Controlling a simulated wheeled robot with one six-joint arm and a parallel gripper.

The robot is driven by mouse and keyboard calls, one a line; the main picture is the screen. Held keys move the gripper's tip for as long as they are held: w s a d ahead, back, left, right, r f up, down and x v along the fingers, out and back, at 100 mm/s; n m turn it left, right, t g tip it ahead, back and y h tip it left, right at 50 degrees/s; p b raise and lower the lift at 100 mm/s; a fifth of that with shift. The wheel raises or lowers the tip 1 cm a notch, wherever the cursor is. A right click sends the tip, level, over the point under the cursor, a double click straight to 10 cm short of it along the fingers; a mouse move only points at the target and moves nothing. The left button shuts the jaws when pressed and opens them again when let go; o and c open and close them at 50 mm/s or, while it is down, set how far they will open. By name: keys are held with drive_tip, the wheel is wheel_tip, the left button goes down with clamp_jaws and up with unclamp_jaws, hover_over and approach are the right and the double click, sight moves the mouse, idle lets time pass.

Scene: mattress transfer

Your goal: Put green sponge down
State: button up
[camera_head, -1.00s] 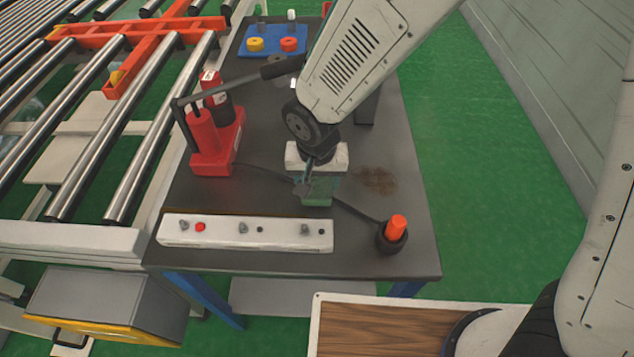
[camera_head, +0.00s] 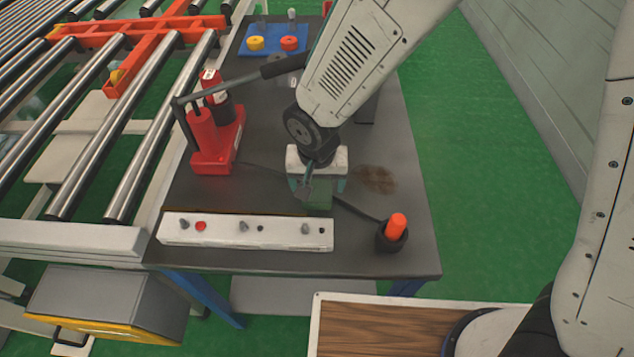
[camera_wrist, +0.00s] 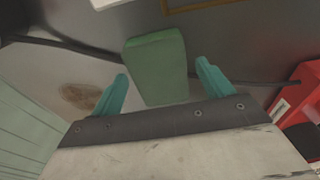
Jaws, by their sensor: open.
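The green sponge (camera_wrist: 157,66) is a green block on the dark tabletop, between the two teal fingers in the wrist view. A gap shows on each side of it, so my gripper (camera_wrist: 160,88) is open around it and not pressing on it. In the head view my gripper (camera_head: 318,188) is low over the table, and the sponge (camera_head: 319,202) shows partly behind and below it. I cannot tell from these views whether the sponge rests fully on the table.
A brown stain (camera_head: 375,180) lies right of my gripper. A white switch panel (camera_head: 245,232) is at the front, with an orange-topped item (camera_head: 396,228) in a black holder at its right. A red device (camera_head: 218,140) with a lever stands left. A blue tray (camera_head: 272,42) is at the back.

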sight(317, 192)
wheel_tip(317, 192, up, 12)
drive_tip(key=s, duration=0.1)
drive_tip(key=shift+s+f, duration=0.2)
drive_tip(key=shift+f, duration=0.05)
drive_tip(key=s+d+r, duration=0.1)
drive_tip(key=d+r, duration=0.4)
drive_tip(key=d, duration=0.5)
drive_tip(key=s+d+r, duration=0.1)
drive_tip(key=d+r, duration=0.5)
drive_tip(key=d, duration=0.4)
drive_tip(key=s+d+r, duration=0.3)
drive_tip(key=s+d, duration=0.7)
drive_tip(key=s, duration=0.1)
drive_tip(key=shift+d+m, duration=0.25)
drive_tip(key=shift+m, duration=0.05)
drive_tip(key=shift+c, duration=0.2)
